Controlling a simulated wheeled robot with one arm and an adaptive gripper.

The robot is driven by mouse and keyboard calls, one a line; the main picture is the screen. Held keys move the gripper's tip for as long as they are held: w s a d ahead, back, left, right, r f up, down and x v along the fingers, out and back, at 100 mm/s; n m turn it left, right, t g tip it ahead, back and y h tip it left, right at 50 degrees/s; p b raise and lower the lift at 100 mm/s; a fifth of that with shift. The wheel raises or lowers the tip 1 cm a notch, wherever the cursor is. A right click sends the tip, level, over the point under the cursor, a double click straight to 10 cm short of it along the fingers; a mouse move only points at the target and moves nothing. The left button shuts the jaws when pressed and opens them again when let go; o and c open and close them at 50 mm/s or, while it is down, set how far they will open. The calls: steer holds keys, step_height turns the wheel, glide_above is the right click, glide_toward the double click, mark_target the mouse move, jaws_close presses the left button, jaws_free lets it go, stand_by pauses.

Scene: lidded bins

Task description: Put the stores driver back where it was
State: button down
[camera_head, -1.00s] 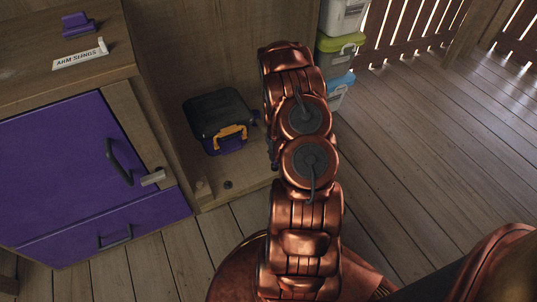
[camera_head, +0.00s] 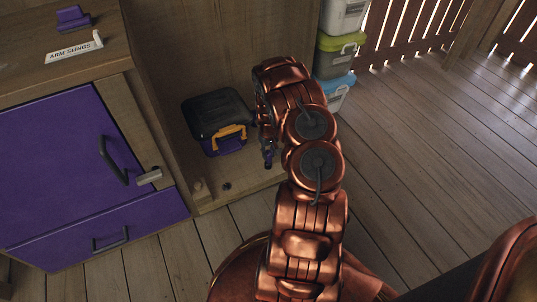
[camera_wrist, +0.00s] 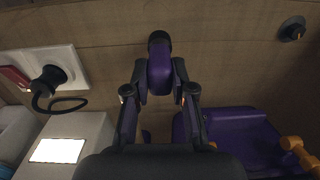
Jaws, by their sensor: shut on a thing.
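My gripper (camera_wrist: 160,88) is shut on a purple piece with a dark rounded end (camera_wrist: 160,64), which appears to be the stores driver. Its full shape is hidden by the fingers. In the head view my arm hides most of the gripper; a small purple and dark part (camera_head: 268,157) shows beside the arm, just right of the toolbox. The toolbox (camera_head: 229,145) is purple with a black lid and an orange latch, and its lid looks shut. A purple body with orange parts (camera_wrist: 240,133) shows at lower right in the wrist view.
A purple-fronted cabinet (camera_head: 62,170) stands left, with an "ARM SLINGS" label (camera_head: 74,49) and a purple holder (camera_head: 73,18) on top. Stacked lidded bins (camera_head: 338,43) stand behind my arm. A small dark round thing (camera_head: 227,186) lies before the toolbox. A wall socket with a black plug (camera_wrist: 48,82) is at left.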

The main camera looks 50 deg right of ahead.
steer(key=c, duration=1)
jaws_free()
step_height(320, 180, up, 12)
steer(key=p, duration=0.3)
steer(key=s+a+r+g, duration=0.1)
steer(key=s+a+r, duration=0.1)
steer(key=a+r, duration=1)
steer(key=s+a+r+n, duration=0.1)
steer(key=s+a+r, duration=0.6)
steer(key=a+r, duration=0.3)
steer(key=s+a+r+n+g, duration=0.1)
steer(key=s+a+r, duration=0.1)
steer(key=s+a, duration=0.3)
steer(key=s+a+r+n+g, duration=0.1)
steer(key=s+a+r, duration=0.2)
steer(key=s, duration=0.7)
steer(key=s+a+r+n, duration=0.1)
steer(key=s+a+r, duration=0.2)
steer(key=s+a, duration=0.4)
steer(key=shift+s+a+r+g, duration=0.15)
steer(key=shift+s+a+g, duration=0.2)
steer(key=shift+g, duration=0.05)
